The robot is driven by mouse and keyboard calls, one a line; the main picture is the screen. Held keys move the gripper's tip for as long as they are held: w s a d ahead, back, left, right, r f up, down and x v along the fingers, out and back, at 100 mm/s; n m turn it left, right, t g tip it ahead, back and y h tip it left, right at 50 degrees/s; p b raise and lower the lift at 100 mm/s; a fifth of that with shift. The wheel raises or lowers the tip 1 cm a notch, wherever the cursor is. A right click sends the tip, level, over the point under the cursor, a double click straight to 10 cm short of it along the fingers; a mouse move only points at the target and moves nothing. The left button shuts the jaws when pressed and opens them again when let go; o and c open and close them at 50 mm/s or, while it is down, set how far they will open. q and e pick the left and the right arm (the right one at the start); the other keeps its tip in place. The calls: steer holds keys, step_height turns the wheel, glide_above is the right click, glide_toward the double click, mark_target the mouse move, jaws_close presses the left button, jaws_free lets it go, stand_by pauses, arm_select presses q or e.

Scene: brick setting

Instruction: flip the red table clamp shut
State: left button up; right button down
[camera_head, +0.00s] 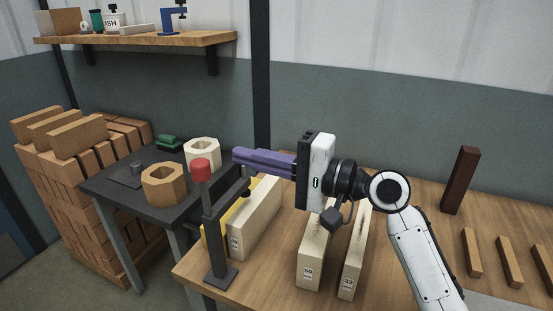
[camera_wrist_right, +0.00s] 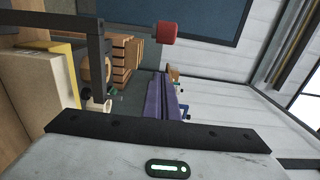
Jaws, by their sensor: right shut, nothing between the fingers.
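The table clamp stands at the left front of the wooden table, with a dark base, an upright post (camera_head: 215,240) and a red knob (camera_head: 201,170) at the top of its upright lever. A dark arm with a small pad reaches right from it, over the pale blocks. The red knob also shows in the right wrist view (camera_wrist_right: 166,33), apart from the fingers. My right gripper (camera_head: 238,156) has purple fingers, shut and empty, pointing left in the air. Their tips are right of the knob and a little higher in the picture. My left gripper is out of view.
Pale blocks (camera_head: 313,255) and a yellow piece stand on the wooden table (camera_head: 400,275) below my right arm. A dark red upright block (camera_head: 460,180) stands at right. A black side table (camera_head: 110,192) with hexagonal pieces and a brick stack (camera_head: 75,215) are at left.

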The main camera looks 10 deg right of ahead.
mark_target(204, 190)
arm_select(q)
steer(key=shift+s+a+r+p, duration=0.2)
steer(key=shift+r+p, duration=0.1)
steer(key=shift+p, duration=0.2)
arm_select(e)
steer(key=s+a, duration=0.1)
steer(key=a, duration=0.1)
steer(key=s+a, duration=0.1)
steer(key=shift+a, duration=0.35)
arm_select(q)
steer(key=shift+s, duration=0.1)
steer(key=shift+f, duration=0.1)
arm_select(e)
steer(key=shift+s, duration=0.1)
